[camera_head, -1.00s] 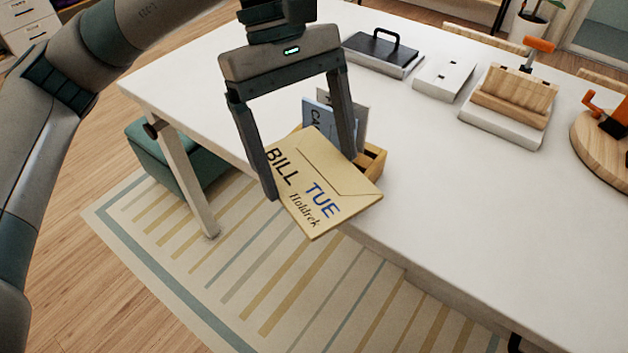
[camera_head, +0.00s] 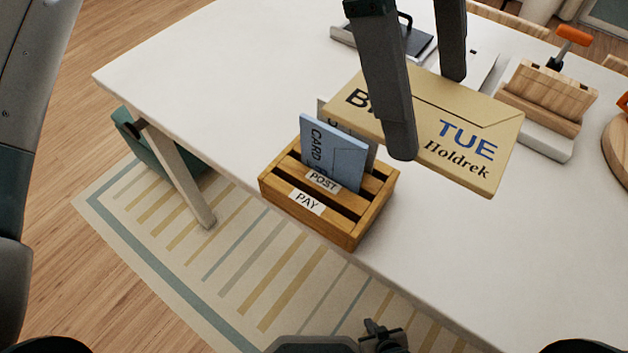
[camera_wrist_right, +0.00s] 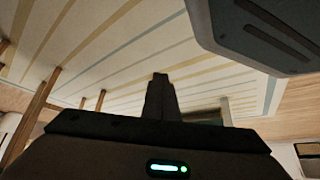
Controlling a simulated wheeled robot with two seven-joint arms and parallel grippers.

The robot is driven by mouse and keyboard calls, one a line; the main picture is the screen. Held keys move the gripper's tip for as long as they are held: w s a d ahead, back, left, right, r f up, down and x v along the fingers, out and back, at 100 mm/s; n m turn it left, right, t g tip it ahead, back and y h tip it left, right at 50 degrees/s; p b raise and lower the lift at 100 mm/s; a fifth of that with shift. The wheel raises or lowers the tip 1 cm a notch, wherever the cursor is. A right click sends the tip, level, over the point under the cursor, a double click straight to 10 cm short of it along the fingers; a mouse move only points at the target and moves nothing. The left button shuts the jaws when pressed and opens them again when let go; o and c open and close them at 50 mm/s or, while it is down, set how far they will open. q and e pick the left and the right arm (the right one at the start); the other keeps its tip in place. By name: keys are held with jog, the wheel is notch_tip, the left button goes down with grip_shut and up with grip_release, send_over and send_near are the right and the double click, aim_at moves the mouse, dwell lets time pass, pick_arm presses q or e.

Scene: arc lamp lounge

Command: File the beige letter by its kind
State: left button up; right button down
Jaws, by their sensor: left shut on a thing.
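The beige letter (camera_head: 470,112) reads "TUE" and "Holdrek" and starts with "B", the rest of that word hidden behind a finger. My left gripper (camera_head: 428,112) is shut on it and holds it above the table, right of the wooden rack. The rack (camera_head: 353,232) stands at the table's near edge with slots labelled PAY (camera_head: 307,202) and POST (camera_head: 323,181). A blue card envelope (camera_head: 335,152) stands behind the POST label; a grey envelope (camera_head: 370,145) stands behind it. The front PAY slot looks empty. My right gripper (camera_wrist_right: 160,95) looks shut and empty in the right wrist view.
A round wooden board (camera_head: 618,145) is at the right edge. The table left of the rack is clear.

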pick_arm(q)
jog(key=shift+w+r, duration=0.1)
jog(key=shift+w, duration=0.25)
jog(key=shift+s, duration=0.25)
jog(key=shift+w+a+f, duration=0.25)
jog(key=shift+w+a, duration=0.15)
jog(key=a, duration=0.1)
jog(key=w+a+f+p, duration=0.1)
jog(key=a+f, duration=0.1)
jog(key=shift+w+a+f+p, duration=0.1)
jog(key=shift+w+a+p, duration=0.15)
jog(key=shift+a+p, duration=0.15)
jog(key=w+a+f+p, duration=0.2)
jog(key=w+a+f, duration=0.1)
jog(key=a, duration=0.3)
jog(key=shift+f, duration=0.65)
pick_arm(e)
jog(key=s+d+f+g, duration=0.1)
jog(key=s, duration=0.4)
jog(key=shift+s+d+f, duration=0.3)
jog(key=shift+d, duration=0.1)
pick_arm(q)
jog(key=shift+f, duration=0.1)
